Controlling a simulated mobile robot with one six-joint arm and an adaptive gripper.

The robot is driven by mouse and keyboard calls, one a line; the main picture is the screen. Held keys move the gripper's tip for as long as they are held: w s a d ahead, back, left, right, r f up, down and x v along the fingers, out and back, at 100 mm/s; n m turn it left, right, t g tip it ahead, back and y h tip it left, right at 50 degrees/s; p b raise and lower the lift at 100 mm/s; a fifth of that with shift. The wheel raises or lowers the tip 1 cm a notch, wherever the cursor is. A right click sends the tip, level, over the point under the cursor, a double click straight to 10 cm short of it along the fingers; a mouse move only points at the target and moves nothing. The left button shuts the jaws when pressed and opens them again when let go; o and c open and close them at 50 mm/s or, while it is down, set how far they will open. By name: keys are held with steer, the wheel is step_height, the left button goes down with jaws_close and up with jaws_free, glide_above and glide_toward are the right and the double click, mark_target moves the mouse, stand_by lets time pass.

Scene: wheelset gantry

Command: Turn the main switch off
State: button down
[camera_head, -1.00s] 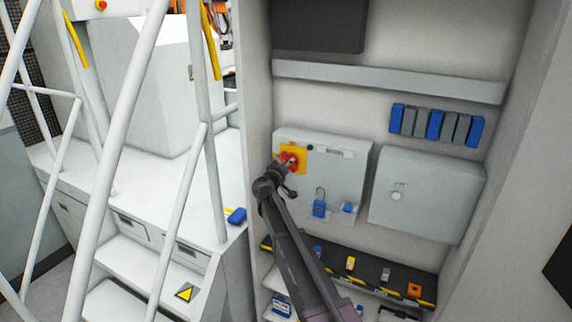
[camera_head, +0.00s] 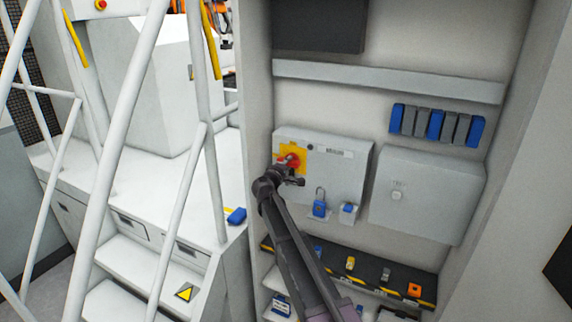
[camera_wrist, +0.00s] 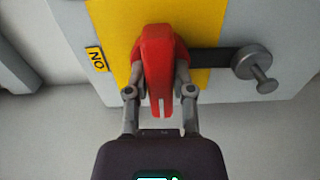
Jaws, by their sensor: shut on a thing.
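The main switch has a red handle (camera_head: 293,160) on a yellow plate (camera_head: 299,152), fixed to a grey box (camera_head: 335,190) inside the cabinet. In the wrist view the red handle (camera_wrist: 160,70) stands between the two fingers of my gripper (camera_wrist: 160,88), which is shut on it. An ON label (camera_wrist: 96,60) lies left of the yellow plate there and looks turned over. A grey bar with a round knob (camera_wrist: 252,65) reaches to the right of the handle. In the head view my gripper (camera_head: 282,170) partly covers the switch.
A blue padlock (camera_head: 319,207) and another blue item (camera_head: 348,211) sit low on the box. A second grey box (camera_head: 425,195) is to the right. A shelf with small coloured items (camera_head: 350,263) lies below. White stair rails (camera_head: 130,140) stand left of the cabinet.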

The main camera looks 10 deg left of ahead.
steer(key=shift+w+r, duration=0.15)
steer(key=shift+w, duration=0.2)
steer(key=c, duration=0.6)
jaws_free()
steer(key=shift+s+d+r, duration=0.1)
steer(key=shift+o, duration=0.6)
steer(key=shift+f, duration=0.25)
steer(key=shift+s, duration=0.2)
steer(key=shift+s+a, duration=0.2)
steer(key=shift+s, duration=0.45)
steer(key=v, duration=1)
